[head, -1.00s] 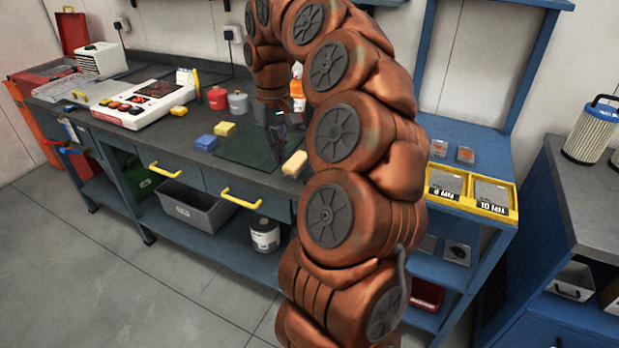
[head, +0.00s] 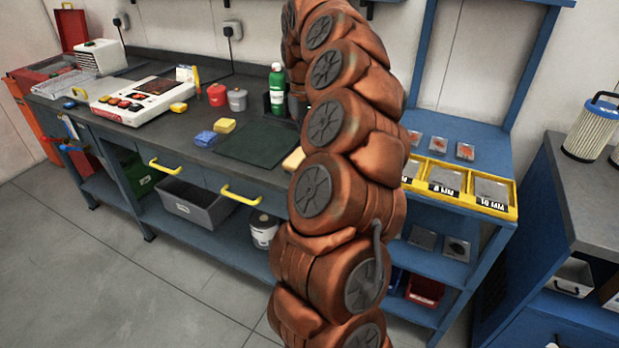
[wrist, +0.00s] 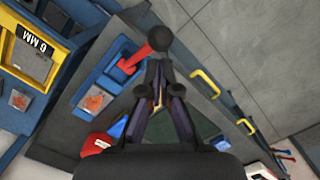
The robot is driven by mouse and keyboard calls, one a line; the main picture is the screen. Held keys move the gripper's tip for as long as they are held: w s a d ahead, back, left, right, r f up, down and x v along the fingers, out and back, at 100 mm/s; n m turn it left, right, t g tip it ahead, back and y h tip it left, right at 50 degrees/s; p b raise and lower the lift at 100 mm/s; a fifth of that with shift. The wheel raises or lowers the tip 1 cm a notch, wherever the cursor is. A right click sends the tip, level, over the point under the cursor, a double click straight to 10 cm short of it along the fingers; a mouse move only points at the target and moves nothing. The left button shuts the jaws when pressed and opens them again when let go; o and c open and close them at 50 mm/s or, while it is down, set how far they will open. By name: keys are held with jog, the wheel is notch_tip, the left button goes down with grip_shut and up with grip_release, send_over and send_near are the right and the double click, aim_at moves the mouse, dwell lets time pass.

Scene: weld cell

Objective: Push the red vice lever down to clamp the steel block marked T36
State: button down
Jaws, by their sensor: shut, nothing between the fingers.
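In the wrist view, the red vice lever (wrist: 134,61) slants up to a dark ball knob (wrist: 160,38). It rises from a blue vice (wrist: 97,80) on the bench. In the head view my arm hides the gripper, vice and lever.
A workbench (head: 175,150) carries a dark green mat (head: 257,143), a green bottle (head: 277,90) and yellow and blue blocks. Yellow drawer handles (head: 241,195) stick out in front. A blue shelf with yellow bins (head: 462,203) stands to the right. The floor in front is clear.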

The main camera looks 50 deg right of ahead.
jog(key=shift+s+a+f+b, duration=0.15)
jog(key=shift+f+b, duration=0.55)
jog(key=shift+f, duration=0.85)
jog(key=shift+s+f+b, duration=0.1)
jog(key=shift+f+b, duration=0.55)
jog(key=shift+f, duration=1)
notch_tip(320, 180, down, 2)
jog(key=shift+s+f+b, duration=0.1)
jog(key=shift+b, duration=0.85)
jog(key=shift+a+f, duration=0.2)
jog(key=shift+f, duration=0.2)
jog(key=shift+w+d+r+p, duration=0.35)
jog(key=shift+w+d+p, duration=0.05)
jog(key=shift+w+p, duration=0.1)
jog(key=shift+w+d+r+p, duration=0.15)
jog(key=shift+w+d+p, duration=0.3)
jog(key=shift+w, duration=0.5)
